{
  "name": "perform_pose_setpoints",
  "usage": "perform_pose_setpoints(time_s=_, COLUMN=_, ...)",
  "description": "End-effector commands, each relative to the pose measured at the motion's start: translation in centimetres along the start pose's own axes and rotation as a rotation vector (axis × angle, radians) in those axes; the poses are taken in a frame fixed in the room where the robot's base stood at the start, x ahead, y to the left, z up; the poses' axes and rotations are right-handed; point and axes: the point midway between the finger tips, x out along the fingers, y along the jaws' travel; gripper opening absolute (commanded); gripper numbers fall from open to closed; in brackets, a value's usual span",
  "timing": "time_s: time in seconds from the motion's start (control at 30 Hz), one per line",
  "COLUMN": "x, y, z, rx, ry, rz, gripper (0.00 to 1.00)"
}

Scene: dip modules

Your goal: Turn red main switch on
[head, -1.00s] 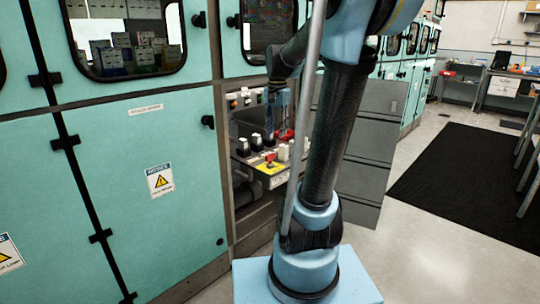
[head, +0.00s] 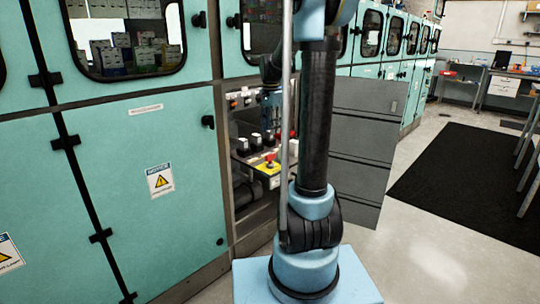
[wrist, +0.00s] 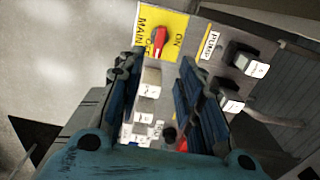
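The red main switch (wrist: 162,40) sits on a yellow plate (wrist: 178,20) marked MAIN, OFF and ON, at the top of the wrist view. Its red handle lies between the OFF and ON words; I cannot tell its exact setting. In the head view the red switch (head: 270,157) is on the yellow plate (head: 268,169) at the panel's front. My gripper (wrist: 161,57) is open, its two blue fingers apart with nothing held between them. The switch appears beyond the fingertips. In the head view my gripper (head: 271,100) is above the panel, partly hidden by my arm.
Black and white push switches, one under a PUMP label (wrist: 212,44), stand beside the plate, and pale switches (wrist: 150,85) show between my fingers. The panel is in a recess of the green cabinet (head: 130,190). A grey open door (head: 362,140) stands right of it.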

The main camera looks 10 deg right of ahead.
Motion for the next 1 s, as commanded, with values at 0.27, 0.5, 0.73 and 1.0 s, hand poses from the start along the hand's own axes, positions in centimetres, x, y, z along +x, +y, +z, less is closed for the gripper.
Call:
perform_pose_setpoints(time_s=0.27, x=4.7, y=0.0, z=0.0, rx=0.0, ry=0.0, rz=0.0, gripper=0.33)
perform_pose_setpoints(time_s=0.5, x=8.4, y=0.0, z=0.0, rx=-0.001, ry=0.0, rz=0.0, gripper=0.33)
perform_pose_setpoints(time_s=0.73, x=11.2, y=0.0, z=0.0, rx=-0.001, ry=0.0, rz=0.0, gripper=0.33)
perform_pose_setpoints(time_s=1.0, x=12.4, y=0.0, z=0.0, rx=-0.001, ry=0.0, rz=0.0, gripper=0.33)
